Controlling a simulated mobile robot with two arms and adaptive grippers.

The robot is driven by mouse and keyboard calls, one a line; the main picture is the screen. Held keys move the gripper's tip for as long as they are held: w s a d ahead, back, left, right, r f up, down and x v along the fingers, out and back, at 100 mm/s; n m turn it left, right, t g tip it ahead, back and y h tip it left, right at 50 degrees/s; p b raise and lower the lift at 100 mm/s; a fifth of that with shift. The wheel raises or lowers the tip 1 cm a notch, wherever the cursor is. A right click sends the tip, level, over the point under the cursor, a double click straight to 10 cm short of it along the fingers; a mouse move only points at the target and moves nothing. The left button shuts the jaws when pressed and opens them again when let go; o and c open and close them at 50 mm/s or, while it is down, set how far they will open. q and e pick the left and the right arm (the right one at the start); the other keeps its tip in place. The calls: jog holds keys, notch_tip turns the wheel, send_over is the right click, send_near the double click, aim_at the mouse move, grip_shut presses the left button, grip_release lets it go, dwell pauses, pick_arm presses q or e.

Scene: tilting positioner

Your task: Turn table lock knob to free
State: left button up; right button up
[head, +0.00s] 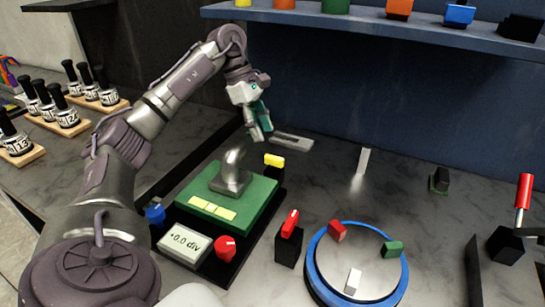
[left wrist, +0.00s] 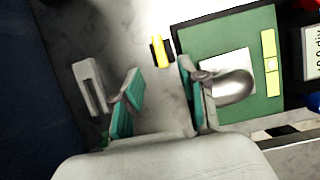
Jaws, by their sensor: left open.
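A red pointer knob (head: 291,222) tops a small black block, left of the blue-rimmed round table (head: 315,272). A round red knob (head: 225,247) with a white mark sits beside the "+0.0 div" display (head: 185,246), and a blue knob (head: 155,214) is left of it. No label shows which is the table lock knob. My left gripper (head: 260,125) is open and empty, behind and above the green tilting plate (head: 262,200), away from all these knobs. In the left wrist view its teal fingers (left wrist: 157,97) stand apart with nothing between them. My right gripper is not visible.
The green plate bears a metal piece (head: 231,180); a yellow-topped block (head: 274,161) is behind it. Red, green and white blocks lie on the round table. A red-handled lever (head: 523,192) stands far right. A blue shelf (head: 350,22) hangs behind; labelled bottles (head: 68,112) stand left.

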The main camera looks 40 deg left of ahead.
aim_at(273, 157)
pick_arm(q)
jog(key=x, duration=0.8)
jog(key=shift+f, duration=0.15)
grip_shut()
